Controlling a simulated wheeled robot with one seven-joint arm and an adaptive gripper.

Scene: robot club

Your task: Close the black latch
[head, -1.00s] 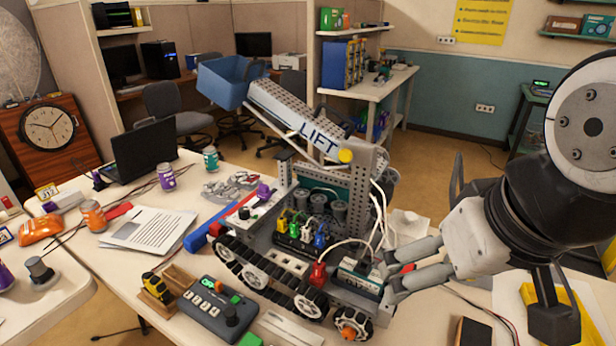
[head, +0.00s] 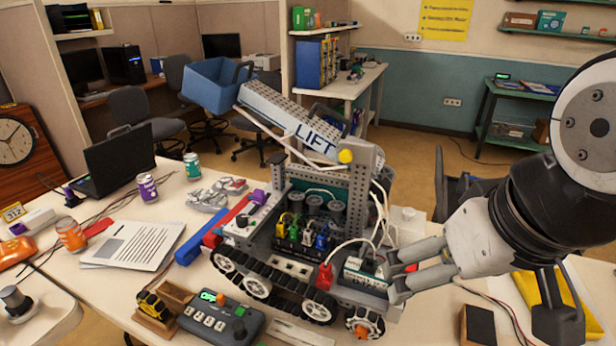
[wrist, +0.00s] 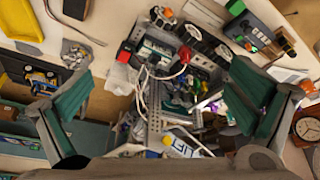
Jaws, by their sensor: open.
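The tracked robot model (head: 283,268) stands on the table with its LIFT arm (head: 300,128) raised and a blue bucket (head: 218,86) at the arm's end. A boxy battery unit (head: 362,272) sits at its near right end and shows in the wrist view (wrist: 156,48). I cannot make out the black latch for certain; dark parts lie around the battery unit. My gripper (head: 394,269) is open and empty, its fingers pointing left beside the battery end. In the wrist view its two fingers (wrist: 162,80) are wide apart with the model between and beyond them; contact cannot be told.
A grey control box (head: 218,318) and a small yellow-black item in a wooden holder (head: 153,306) stand in front of the model. Papers (head: 133,244), cans and a laptop (head: 118,158) lie to the left. White and red cables run over the model. A yellow item (head: 560,300) lies at right.

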